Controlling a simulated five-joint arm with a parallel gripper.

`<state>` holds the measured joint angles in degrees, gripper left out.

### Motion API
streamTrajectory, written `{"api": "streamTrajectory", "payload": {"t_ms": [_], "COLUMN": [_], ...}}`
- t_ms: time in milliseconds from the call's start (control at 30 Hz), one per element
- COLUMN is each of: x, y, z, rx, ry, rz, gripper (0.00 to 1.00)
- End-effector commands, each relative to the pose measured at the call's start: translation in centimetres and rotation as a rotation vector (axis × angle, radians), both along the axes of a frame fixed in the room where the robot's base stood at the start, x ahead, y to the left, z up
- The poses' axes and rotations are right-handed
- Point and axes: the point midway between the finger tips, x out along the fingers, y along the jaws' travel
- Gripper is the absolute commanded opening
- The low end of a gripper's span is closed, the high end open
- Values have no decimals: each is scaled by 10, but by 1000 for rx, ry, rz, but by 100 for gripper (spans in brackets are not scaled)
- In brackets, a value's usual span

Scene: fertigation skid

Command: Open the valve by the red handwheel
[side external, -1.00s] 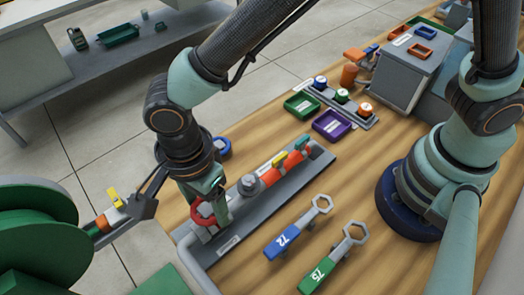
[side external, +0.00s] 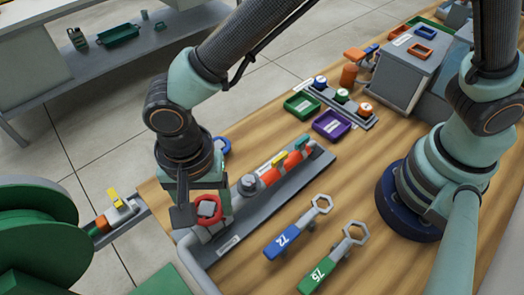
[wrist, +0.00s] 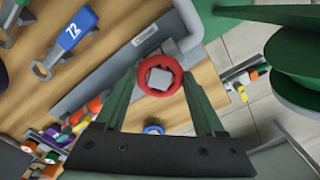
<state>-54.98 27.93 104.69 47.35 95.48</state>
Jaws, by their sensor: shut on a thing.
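The red handwheel (side external: 208,220) sits at the near left end of a pipe run on a grey base plate (side external: 318,170). In the wrist view the handwheel (wrist: 160,60) is a red ring with a pale square middle. My gripper (side external: 203,203) is over it, with one finger on each side of the rim. In the wrist view the green fingers of my gripper (wrist: 158,76) flank the ring. My gripper is shut on the handwheel. The lower valve body is partly hidden beneath it.
Yellow (side external: 279,159) and teal (side external: 302,143) levers stand along the same pipe. A blue wrench (side external: 284,240) and a green wrench (side external: 322,276) lie to the right. A green reel (side external: 40,235) stands left of the table. Purple (side external: 331,126) and green (side external: 302,105) trays are farther back.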

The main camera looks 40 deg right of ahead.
Motion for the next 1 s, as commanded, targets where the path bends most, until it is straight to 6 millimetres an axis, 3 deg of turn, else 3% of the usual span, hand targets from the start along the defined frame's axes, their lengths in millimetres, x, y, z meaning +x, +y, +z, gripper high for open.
{"api": "streamTrajectory", "payload": {"t_ms": [400, 800, 1000], "x": [1, 1, 1], "y": [-2, -2, -2], "z": [0, -1, -1], "rx": [-3, -2, -2], "ry": [3, 2, 2], "rz": [464, 510, 725], "gripper": [18, 18, 18]}}
